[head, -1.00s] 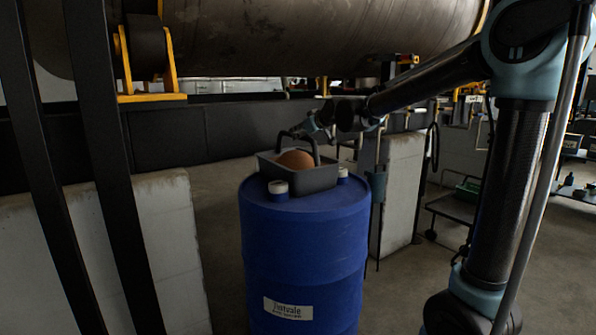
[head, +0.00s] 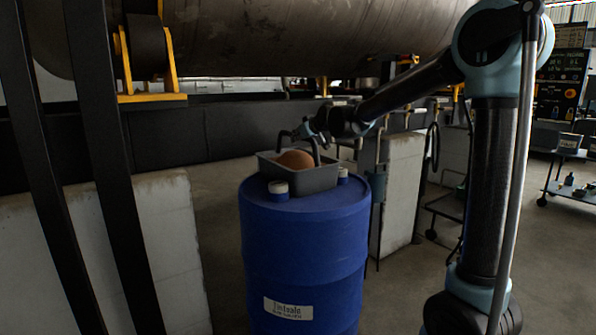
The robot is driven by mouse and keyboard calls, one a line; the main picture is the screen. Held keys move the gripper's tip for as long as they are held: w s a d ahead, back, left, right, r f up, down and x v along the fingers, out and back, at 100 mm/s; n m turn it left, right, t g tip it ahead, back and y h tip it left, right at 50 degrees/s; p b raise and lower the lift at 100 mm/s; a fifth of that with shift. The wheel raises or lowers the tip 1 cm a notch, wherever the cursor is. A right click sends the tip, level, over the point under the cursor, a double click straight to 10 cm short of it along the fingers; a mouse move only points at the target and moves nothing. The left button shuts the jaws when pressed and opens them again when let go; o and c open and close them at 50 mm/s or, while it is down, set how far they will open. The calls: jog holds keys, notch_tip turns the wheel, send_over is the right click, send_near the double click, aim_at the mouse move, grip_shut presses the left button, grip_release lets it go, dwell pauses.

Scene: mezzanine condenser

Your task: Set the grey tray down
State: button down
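The grey tray (head: 312,181) is at the top of the blue drum (head: 303,245), between its two pale caps. I cannot tell whether its underside touches the lid. A round orange-brown object (head: 296,158) lies in the tray. A dark handle arches over the tray. My gripper (head: 307,130) is at the top of this handle, reaching in from the right. The fingers are small and dark here, so I cannot see whether they are closed around the handle.
A pale cap (head: 278,189) stands at the drum's front edge, close to the tray. Concrete blocks stand left (head: 150,250) and right (head: 400,190) of the drum. A large metal cylinder (head: 320,35) hangs over the back. A cart (head: 565,180) stands at far right.

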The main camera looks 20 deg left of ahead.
jog(key=shift+r, duration=0.1)
dwell(0.3)
jog(key=shift+w+r, duration=0.1)
jog(key=shift+r, duration=4.85)
jog(key=shift+d, duration=0.1)
